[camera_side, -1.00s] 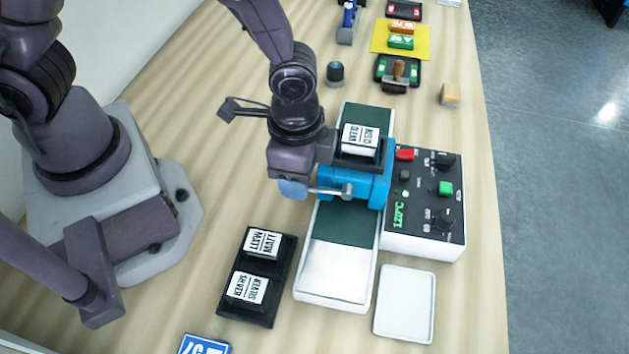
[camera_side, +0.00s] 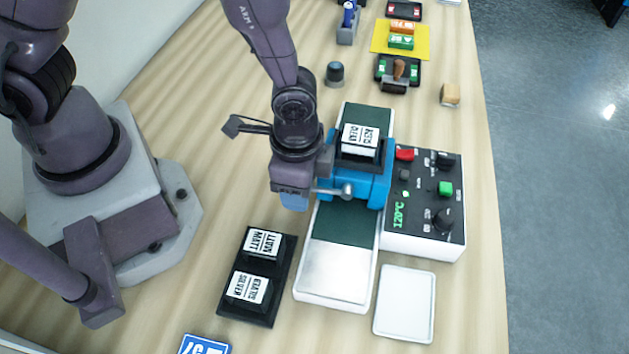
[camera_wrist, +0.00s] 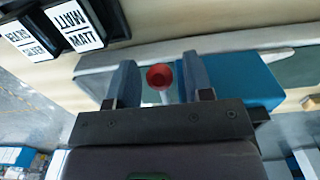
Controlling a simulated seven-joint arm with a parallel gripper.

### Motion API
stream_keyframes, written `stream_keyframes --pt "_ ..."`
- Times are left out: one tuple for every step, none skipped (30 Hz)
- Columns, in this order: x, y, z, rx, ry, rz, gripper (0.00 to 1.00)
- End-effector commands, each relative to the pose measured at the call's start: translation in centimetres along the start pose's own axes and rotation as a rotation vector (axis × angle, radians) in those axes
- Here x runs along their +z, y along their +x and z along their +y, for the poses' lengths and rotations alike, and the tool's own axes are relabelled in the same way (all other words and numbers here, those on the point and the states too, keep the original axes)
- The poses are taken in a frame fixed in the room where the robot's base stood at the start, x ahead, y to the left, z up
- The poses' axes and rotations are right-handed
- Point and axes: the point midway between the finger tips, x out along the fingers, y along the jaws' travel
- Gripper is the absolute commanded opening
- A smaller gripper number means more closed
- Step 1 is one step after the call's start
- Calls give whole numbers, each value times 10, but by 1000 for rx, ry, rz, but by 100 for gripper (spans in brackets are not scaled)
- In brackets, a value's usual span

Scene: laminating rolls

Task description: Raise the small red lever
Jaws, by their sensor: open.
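The small red lever shows in the wrist view as a round red knob (camera_wrist: 160,76) on a pale stem. It stands between the two fingers of my gripper (camera_wrist: 160,88), which are open, with a gap visible on each side of the knob. In the side view my gripper (camera_side: 292,202) is at the left side of the blue laminator (camera_side: 372,187), fingers pointing down, and the red knob is hidden there. A grey rod with a grey round end (camera_side: 347,190) runs across the laminator's front. The blue body also shows in the wrist view (camera_wrist: 240,82).
A black control box (camera_side: 425,195) with a red switch (camera_side: 405,154) and green button adjoins the laminator on the right. A black rack (camera_side: 232,300) with two labelled rolls stands at front left. A white tray (camera_side: 405,330) lies at front right.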

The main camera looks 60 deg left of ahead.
Motion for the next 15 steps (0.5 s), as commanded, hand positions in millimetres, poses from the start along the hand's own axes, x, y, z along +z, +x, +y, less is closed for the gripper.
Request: stream_keyframes --pt "0 0 0 0 0 0 47" --pt "0 0 0 0 0 0 47" --pt "0 0 0 0 0 0 38" --pt "0 0 0 0 0 0 31" --pt "0 0 0 0 0 0 24" --pt "0 0 0 0 0 0 17" --pt "0 0 0 0 0 0 17" --pt "0 0 0 0 0 0 17" --pt "0 0 0 0 0 0 17" --pt "0 0 0 0 0 0 17" --pt "0 0 0 0 0 0 17" --pt "0 -1 0 0 0 0 17" --pt "0 -2 0 0 0 1 17" --pt "0 -2 0 0 0 1 17" --pt "0 -4 0 0 0 2 17"
